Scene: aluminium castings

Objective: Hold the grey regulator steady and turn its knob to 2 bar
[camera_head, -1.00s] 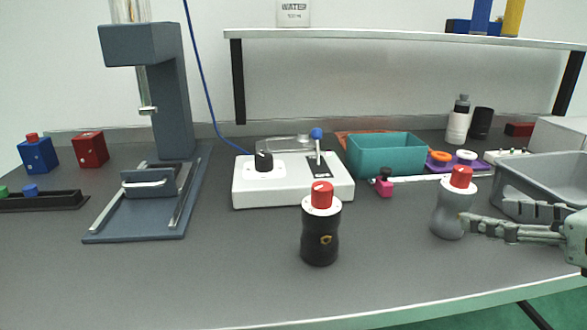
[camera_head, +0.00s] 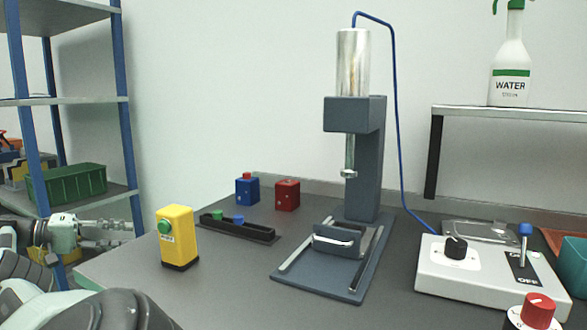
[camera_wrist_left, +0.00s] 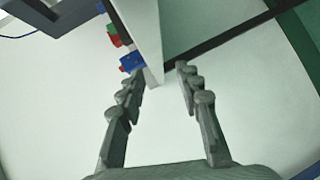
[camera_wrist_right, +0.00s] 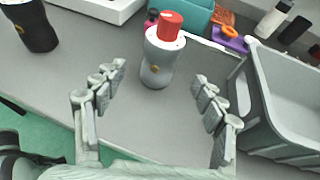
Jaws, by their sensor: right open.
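The grey regulator (camera_wrist_right: 157,68) with its red knob (camera_wrist_right: 171,25) stands upright on the table in the right wrist view. It is beyond and between the fingers of my right gripper (camera_wrist_right: 160,74), which is open and empty. Its scale cannot be read. In the head view the grey regulator and right gripper are out of frame. A red knob on a white collar (camera_head: 536,309) at the lower right edge appears to be the black regulator's. My left gripper (camera_head: 136,226) is at the left, beside the table's left end. The left wrist view shows it open and empty (camera_wrist_left: 158,72).
The black regulator (camera_wrist_right: 30,25) stands left of the grey one. A grey bin (camera_wrist_right: 275,100) is close to my right fingers. A yellow block with a green button (camera_head: 178,238) stands near my left gripper. A press (camera_head: 362,200) and white switch box (camera_head: 480,270) stand farther right.

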